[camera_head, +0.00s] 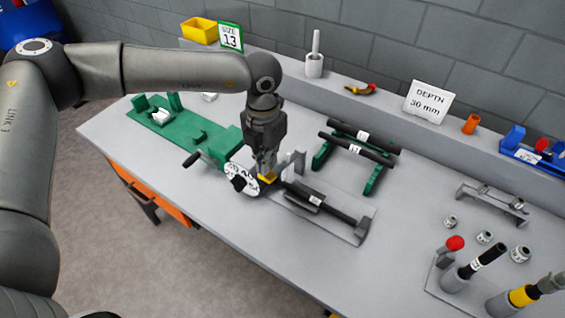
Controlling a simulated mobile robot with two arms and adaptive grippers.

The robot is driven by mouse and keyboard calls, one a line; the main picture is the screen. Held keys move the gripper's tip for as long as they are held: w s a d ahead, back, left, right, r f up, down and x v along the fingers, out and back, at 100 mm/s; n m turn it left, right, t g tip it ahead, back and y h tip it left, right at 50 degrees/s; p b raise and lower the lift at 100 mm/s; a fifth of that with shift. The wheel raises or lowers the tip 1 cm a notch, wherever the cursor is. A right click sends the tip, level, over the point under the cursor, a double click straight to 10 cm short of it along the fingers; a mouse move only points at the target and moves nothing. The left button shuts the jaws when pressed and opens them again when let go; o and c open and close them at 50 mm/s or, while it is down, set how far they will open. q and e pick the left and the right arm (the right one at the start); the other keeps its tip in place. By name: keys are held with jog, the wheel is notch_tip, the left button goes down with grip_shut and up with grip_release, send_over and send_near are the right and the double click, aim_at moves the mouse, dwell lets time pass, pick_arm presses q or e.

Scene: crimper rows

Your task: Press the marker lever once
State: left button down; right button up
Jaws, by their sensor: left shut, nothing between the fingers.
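My left gripper (265,166) points down over the marking station in the middle of the bench. It is shut and empty. A small yellow piece (267,178) shows right at its fingertips; it may be the marker lever, and I cannot tell whether the fingers touch it. Beside it is a white dial (241,177) with dark numbers, partly hidden by the gripper. A green block (222,147) with a black handle (192,159) stands left of the dial. A black bar (327,203) with a white label lies on the station's grey plate at the right. My right gripper is not in view.
A green rack (321,156) holds black tubes behind the station. A depth card (427,102) reading 30 mm and a size card (230,38) reading 13 stand at the back. The bench (300,262) is clear in front.

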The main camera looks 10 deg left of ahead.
aim_at(268, 179)
pick_arm(q)
jog(key=shift+f, duration=0.2)
jog(key=shift+f+b, duration=3.3)
jog(key=shift+f, duration=0.25)
jog(key=shift+r+p, duration=0.65)
jog(key=shift+r, duration=0.55)
jog(key=shift+r+p, duration=1.7)
jog(key=shift+r, duration=2.2)
jog(key=shift+f, duration=0.1)
